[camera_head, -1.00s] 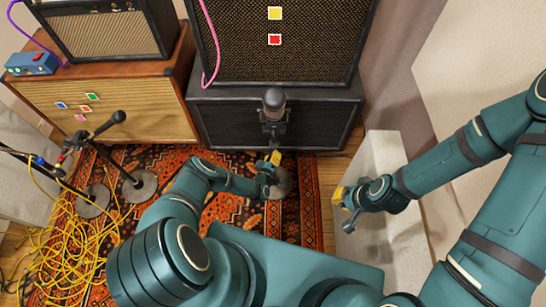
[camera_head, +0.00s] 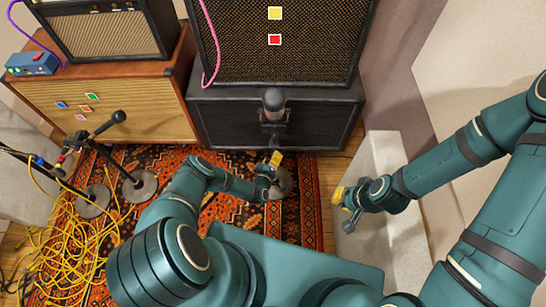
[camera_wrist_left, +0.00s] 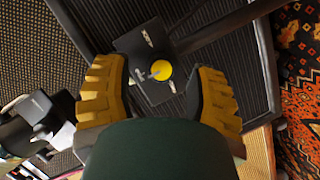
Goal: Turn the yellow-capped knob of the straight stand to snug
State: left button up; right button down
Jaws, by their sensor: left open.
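The straight stand holds an upright microphone (camera_head: 273,102) in front of the black cabinet, with its round base (camera_head: 281,182) on the rug. The yellow-capped knob (camera_wrist_left: 161,70) shows in the left wrist view on a dark block on the stand's pole (camera_wrist_left: 215,32). My left gripper (camera_head: 274,162) is at the stand, below the microphone. In the left wrist view its yellow-padded fingers (camera_wrist_left: 160,95) are open, one on each side of the knob, with gaps between; I see no contact. My right gripper (camera_head: 341,196) is away to the right, its jaw opening unclear.
A black speaker cabinet (camera_head: 330,118) stands close behind the stand. A wooden cabinet (camera_head: 140,110) is at the left. A pale block (camera_head: 385,150) is at the right.

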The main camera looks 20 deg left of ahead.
pick_arm(q)
jog(key=v, duration=0.6)
jog(key=shift+r, duration=0.15)
dwell(0.4)
jog(key=d+r+m+g+h, duration=0.2)
jog(key=d+r+m+g, duration=0.15)
jog(key=r, duration=0.25)
jog(key=d+r+m+g+h, duration=0.2)
jog(key=r+m+g, duration=0.15)
jog(key=r, duration=0.35)
jog(key=s+d+r+m+g, duration=0.1)
jog(key=s+r+g, duration=0.5)
jog(key=s+r, duration=0.8)
jog(key=shift+s+d+m+g, duration=0.35)
jog(key=shift+s+m, duration=0.35)
jog(key=shift+s, duration=0.45)
